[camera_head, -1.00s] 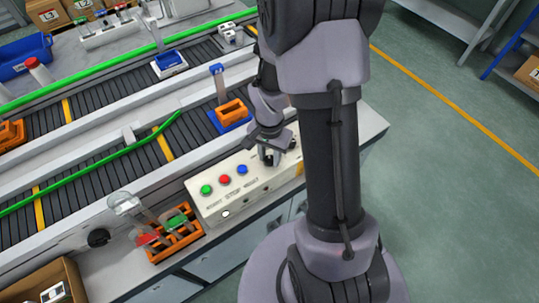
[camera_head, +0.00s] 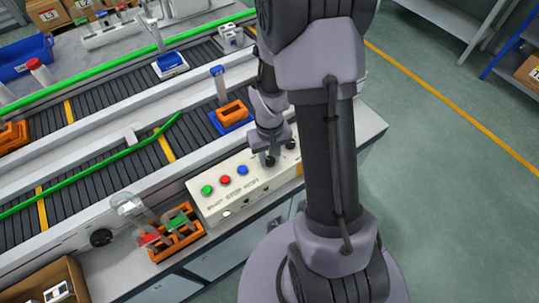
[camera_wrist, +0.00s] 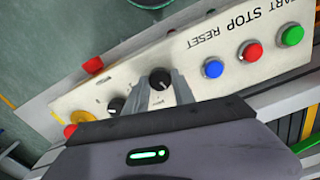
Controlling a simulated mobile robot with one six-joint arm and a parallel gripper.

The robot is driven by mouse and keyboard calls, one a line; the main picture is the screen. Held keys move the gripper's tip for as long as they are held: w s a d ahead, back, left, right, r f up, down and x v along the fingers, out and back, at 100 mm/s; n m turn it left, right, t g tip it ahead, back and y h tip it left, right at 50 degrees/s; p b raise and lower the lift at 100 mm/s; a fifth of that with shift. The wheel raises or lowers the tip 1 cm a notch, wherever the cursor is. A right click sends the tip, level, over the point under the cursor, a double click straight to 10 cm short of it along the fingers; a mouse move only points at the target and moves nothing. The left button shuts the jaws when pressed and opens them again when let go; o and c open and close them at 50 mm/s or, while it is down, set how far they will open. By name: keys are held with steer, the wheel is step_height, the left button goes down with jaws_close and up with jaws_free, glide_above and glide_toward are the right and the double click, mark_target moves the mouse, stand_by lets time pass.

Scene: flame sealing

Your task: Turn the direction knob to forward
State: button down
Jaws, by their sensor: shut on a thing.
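The cream control panel (camera_head: 215,200) stands along the near side of the conveyor. It has green, red and blue buttons marked START, STOP and RESET, and black knobs to their right in the head view. My gripper (camera_head: 269,160) points down onto the panel. In the wrist view its fingers (camera_wrist: 164,88) are shut around a black knob (camera_wrist: 160,79), the one nearest the blue button (camera_wrist: 213,68). A second black knob (camera_wrist: 116,106) sits free beside it. The knob labels are too small to read, so its setting cannot be told.
Red (camera_wrist: 251,51) and green (camera_wrist: 292,35) buttons lie beyond the blue one. A yellow part (camera_wrist: 85,117) is at the panel's other end. An orange rack (camera_head: 178,240) stands left of the panel, and an orange block (camera_head: 231,110) sits behind it.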

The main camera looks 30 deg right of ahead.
mark_target(269, 160)
steer(key=shift+n, duration=1.2)
steer(key=c, duration=1.1)
jaws_free()
steer(key=shift+o, duration=0.2)
step_height(269, 160, up, 17)
steer(key=p, duration=0.6)
steer(key=shift+r+p, duration=0.2)
steer(key=shift+p, duration=0.15)
